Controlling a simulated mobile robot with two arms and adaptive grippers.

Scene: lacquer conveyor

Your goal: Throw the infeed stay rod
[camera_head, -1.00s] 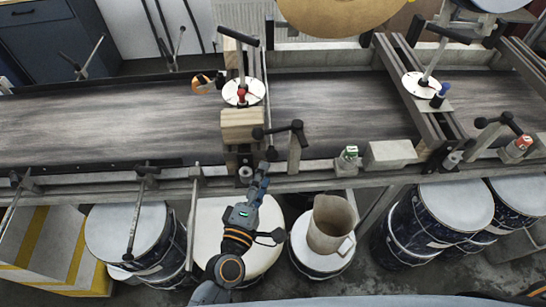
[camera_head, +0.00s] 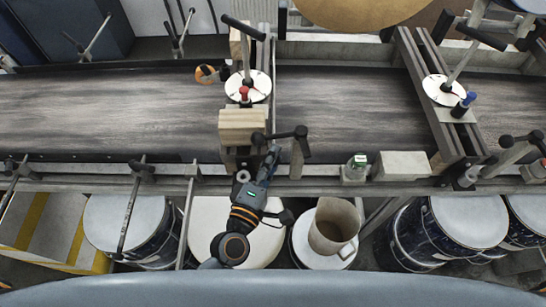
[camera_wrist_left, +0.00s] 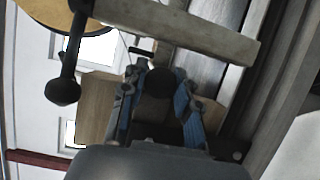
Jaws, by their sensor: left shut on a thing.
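My left gripper (camera_head: 270,158) reaches over the near rail of the conveyor, beside the left-hand crossbeam station. In the left wrist view its two blue fingers (camera_wrist_left: 160,108) are shut on a dark round knob (camera_wrist_left: 160,82). This knob looks like the end of the infeed stay rod, but the rod itself is mostly hidden. A black handle with ball ends (camera_head: 282,135) sits on a grey post (camera_head: 297,158) just right of the gripper. The handle also shows in the left wrist view (camera_wrist_left: 62,90). My right gripper is not in view.
A wooden block (camera_head: 242,124) and a white dial with a red knob (camera_head: 247,88) stand just beyond the gripper. A second station with a blue knob (camera_head: 468,98) is to the right.

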